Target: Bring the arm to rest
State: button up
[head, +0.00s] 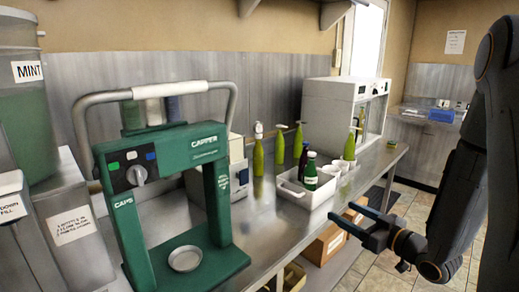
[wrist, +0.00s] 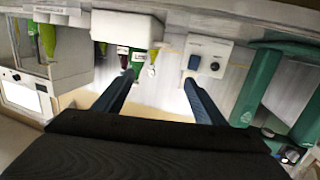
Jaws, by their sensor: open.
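My gripper (head: 352,226) is at the right in the head view, beside the front edge of the metal counter (head: 285,240). Its two blue-grey fingers are apart with nothing between them. My dark arm comes down from the upper right to it. In the wrist view my gripper (wrist: 155,90) shows its two fingers spread, with open space between them. The wrist picture looks upside down, with the counter things at the top.
A green capper machine (head: 165,190) stands at the left front. A white tray (head: 305,192) holds bottles and cups near the counter edge. Green pump bottles (head: 258,158) and a white machine (head: 340,105) stand behind. Cardboard boxes (head: 325,243) sit below the counter. Tiled floor shows at right.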

jog(key=s+a+m+g+h, duration=0.2)
jog(key=s+g+h, duration=0.1)
jog(key=s, duration=0.4)
jog(key=s+a+f+m+g+h, duration=0.1)
jog(key=s+a+m+g+h, duration=0.1)
jog(key=s+g, duration=0.4)
jog(key=s+a+m+g+h, duration=0.2)
jog(key=s+g+h, duration=0.1)
jog(key=s, duration=0.6)
jog(key=shift+a+f+m+g+h, duration=0.3)
jog(key=shift+f+g+h, duration=0.1)
jog(key=shift+g, duration=0.3)
